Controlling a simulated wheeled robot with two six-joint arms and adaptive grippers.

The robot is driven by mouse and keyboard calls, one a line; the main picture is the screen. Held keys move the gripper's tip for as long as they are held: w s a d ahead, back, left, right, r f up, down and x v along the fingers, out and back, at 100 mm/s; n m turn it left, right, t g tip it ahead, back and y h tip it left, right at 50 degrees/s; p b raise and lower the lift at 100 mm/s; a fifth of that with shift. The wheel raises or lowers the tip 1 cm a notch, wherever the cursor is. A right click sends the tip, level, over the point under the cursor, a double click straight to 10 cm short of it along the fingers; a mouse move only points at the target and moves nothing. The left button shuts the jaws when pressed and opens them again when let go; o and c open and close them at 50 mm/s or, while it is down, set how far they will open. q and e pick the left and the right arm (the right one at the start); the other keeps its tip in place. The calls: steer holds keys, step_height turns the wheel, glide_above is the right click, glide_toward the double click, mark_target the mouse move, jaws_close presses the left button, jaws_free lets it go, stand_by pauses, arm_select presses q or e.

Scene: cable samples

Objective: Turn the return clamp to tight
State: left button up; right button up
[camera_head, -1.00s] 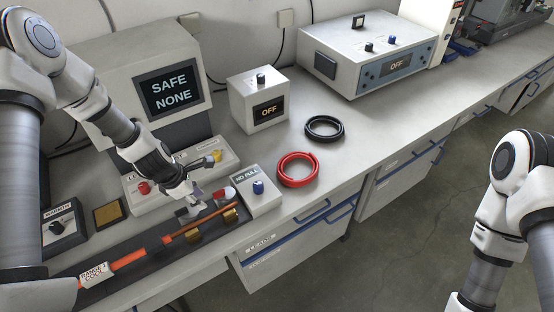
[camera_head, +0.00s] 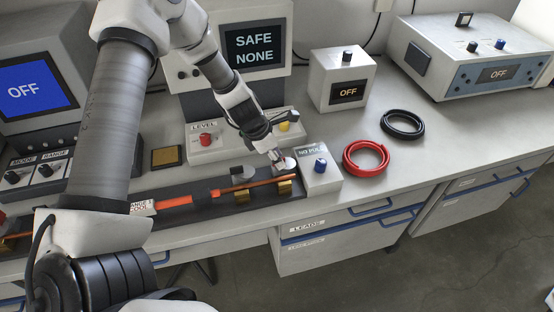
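A cable sample with an orange sleeve (camera_head: 175,201) lies along a dark tray and ends in a bare copper-coloured rod (camera_head: 268,184). Two brass blocks, a left one (camera_head: 242,196) and a right one (camera_head: 285,187), sit at the rod. A grey clamp knob (camera_head: 242,174) stands above the left block and another grey knob (camera_head: 287,163) above the right one. I cannot read which is the return clamp. My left gripper (camera_head: 279,157) is down at the right knob and partly covers it; contact and finger opening are too small to tell. My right gripper is out of view.
A grey box with a blue knob (camera_head: 320,166) stands close to the right of the gripper. The LEVEL panel (camera_head: 205,151) is just behind. The monitor (camera_head: 254,47) reads SAFE NONE. Red (camera_head: 366,159) and black (camera_head: 402,124) cable coils lie to the right.

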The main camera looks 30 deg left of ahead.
arm_select(q)
jaws_close()
steer(key=m+g+p, duration=0.1)
steer(key=m+p, duration=0.1)
steer(key=m, duration=0.1)
steer(key=shift+r+m+h, duration=0.1)
steer(key=shift+m+h, duration=0.2)
steer(key=shift+h, duration=0.1)
steer(key=m+g+p, duration=0.1)
steer(key=m, duration=0.2)
steer(key=shift+w+m+h, duration=0.15)
steer(key=shift+m+h, duration=0.15)
steer(key=m+g, duration=0.1)
steer(key=m, duration=0.1)
steer(key=m+g, duration=0.1)
steer(key=m, duration=0.1)
steer(key=shift+w+f+m, duration=0.1)
steer(key=shift+f+m, duration=0.1)
steer(key=shift+m, duration=0.1)
steer(key=m+g, duration=0.1)
steer(key=m, duration=0.2)
steer(key=m+g+y, duration=0.1)
steer(key=m, duration=0.2)
